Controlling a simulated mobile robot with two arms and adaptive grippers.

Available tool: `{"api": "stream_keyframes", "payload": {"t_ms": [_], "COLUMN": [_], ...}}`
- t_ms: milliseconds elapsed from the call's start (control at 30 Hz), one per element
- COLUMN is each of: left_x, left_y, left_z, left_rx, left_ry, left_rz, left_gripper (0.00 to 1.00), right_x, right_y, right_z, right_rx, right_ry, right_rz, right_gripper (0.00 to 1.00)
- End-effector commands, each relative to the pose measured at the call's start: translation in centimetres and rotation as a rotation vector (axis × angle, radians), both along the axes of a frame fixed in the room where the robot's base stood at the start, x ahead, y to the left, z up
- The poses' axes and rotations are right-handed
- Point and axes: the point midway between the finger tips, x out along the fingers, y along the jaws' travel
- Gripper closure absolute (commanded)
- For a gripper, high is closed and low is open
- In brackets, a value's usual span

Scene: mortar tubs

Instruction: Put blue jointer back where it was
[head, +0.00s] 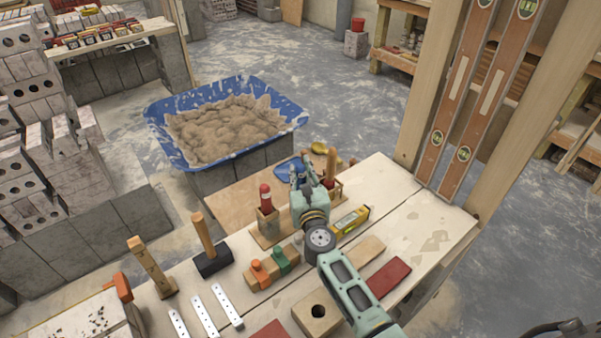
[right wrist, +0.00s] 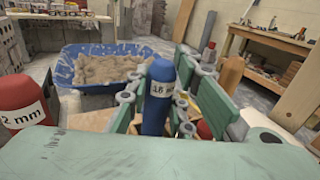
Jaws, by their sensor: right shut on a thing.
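The blue jointer (right wrist: 158,100) stands upright between the fingers of my right gripper (right wrist: 155,112) in the right wrist view; its label reads 16. In the head view my right gripper (head: 308,176) is over the wooden jointer rack (head: 267,239) and mostly hides the blue jointer and the rack's middle. A red jointer (head: 265,197) stands in the left part of the rack; it also shows at the left of the right wrist view (right wrist: 25,112). Whether the blue jointer's lower end is seated in the rack is hidden. My left gripper is not in view.
A blue mortar tub (head: 180,150) stands behind the bench. A yellow level (head: 350,220) lies right of my gripper. A wooden-handled tool (head: 331,163) stands close on the right. Orange and green line blocks (head: 271,265) and a hammer (head: 212,262) lie in front and left.

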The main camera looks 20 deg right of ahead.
Motion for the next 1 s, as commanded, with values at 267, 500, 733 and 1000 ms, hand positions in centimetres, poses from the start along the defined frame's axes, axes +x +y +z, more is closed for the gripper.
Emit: {"api": "stream_keyframes", "payload": {"t_ms": [267, 500, 733, 1000], "left_x": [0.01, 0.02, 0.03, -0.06], "left_y": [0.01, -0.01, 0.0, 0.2], "left_z": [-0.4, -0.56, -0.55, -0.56], "left_rx": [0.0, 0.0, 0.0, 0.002], "left_ry": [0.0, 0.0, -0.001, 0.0], "left_rz": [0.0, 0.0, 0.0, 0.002], "left_gripper": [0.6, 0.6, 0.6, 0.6], "right_x": [0.0, 0.01, 0.0, -0.06], "right_y": [0.0, 0.01, 0.01, 0.01], "right_z": [-0.36, -0.5, -0.52, -0.61], "right_rx": [0.0, 0.0, 0.0, 0.0], "right_ry": [-0.001, -0.001, 0.0, 0.001], "right_rz": [0.0, 0.0, 0.0, 0.0], "right_gripper": [1.0, 0.76, 0.57, 0.57]}}
